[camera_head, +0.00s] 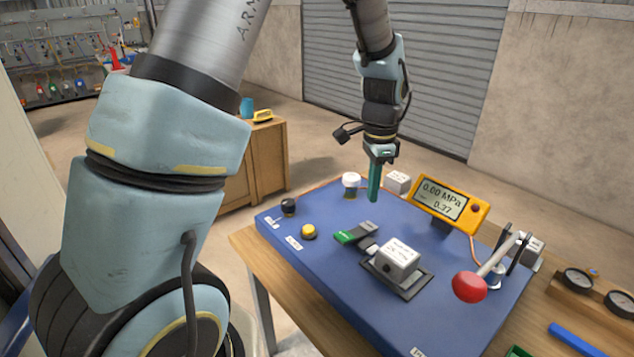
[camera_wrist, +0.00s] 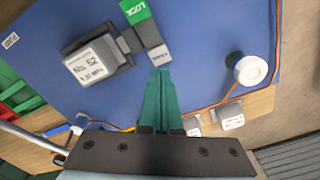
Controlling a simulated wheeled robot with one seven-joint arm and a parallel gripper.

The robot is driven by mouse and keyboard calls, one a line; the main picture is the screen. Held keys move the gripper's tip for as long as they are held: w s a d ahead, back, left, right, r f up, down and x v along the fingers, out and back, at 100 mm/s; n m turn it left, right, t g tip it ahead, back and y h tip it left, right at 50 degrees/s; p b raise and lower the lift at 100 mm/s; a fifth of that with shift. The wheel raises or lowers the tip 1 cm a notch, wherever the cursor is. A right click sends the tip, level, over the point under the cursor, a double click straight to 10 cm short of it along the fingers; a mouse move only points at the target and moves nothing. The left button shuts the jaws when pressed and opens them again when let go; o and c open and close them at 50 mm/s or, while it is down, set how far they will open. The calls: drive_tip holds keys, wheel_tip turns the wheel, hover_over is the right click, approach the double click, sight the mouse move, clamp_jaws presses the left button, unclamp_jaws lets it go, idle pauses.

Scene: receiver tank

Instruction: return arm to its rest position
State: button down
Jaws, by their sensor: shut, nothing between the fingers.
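My gripper (camera_head: 374,182) hangs from my arm above the back part of the blue panel (camera_head: 340,290), fingers pointing down. Its green fingers are closed together with nothing between them. In the wrist view my gripper (camera_wrist: 164,75) points toward the panel, with a grey block marked "No. 52" (camera_wrist: 98,65) and a green "LOCK" tab (camera_wrist: 135,10) near its tips. In the head view the white-topped block (camera_head: 398,258) and the green tab (camera_head: 350,235) lie in front of the gripper. The fingers look clear of the panel, though the exact gap is hard to tell.
A yellow gauge (camera_head: 447,200) reading 0.00 MPa stands right of my gripper. A red-knobbed lever (camera_head: 470,287) rises at the panel's right. A white knob (camera_head: 351,181) is just left of the fingers. Black (camera_head: 288,206) and yellow (camera_head: 309,232) buttons sit at the left.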

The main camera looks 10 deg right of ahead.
drive_tip(key=w+a+r+n, duration=0.25)
drive_tip(key=a+n, duration=0.45)
drive_tip(key=a, duration=0.8)
drive_tip(key=s+a+r+n, duration=0.1)
drive_tip(key=s+a+n, duration=0.2)
drive_tip(key=a+n, duration=0.2)
drive_tip(key=s+a+n+t, duration=0.1)
drive_tip(key=s+a+n, duration=0.2)
drive_tip(key=a, duration=0.7)
drive_tip(key=shift+s+r+n+t, duration=0.3)
drive_tip(key=shift+r+n, duration=0.1)
drive_tip(key=shift+n, duration=0.7)
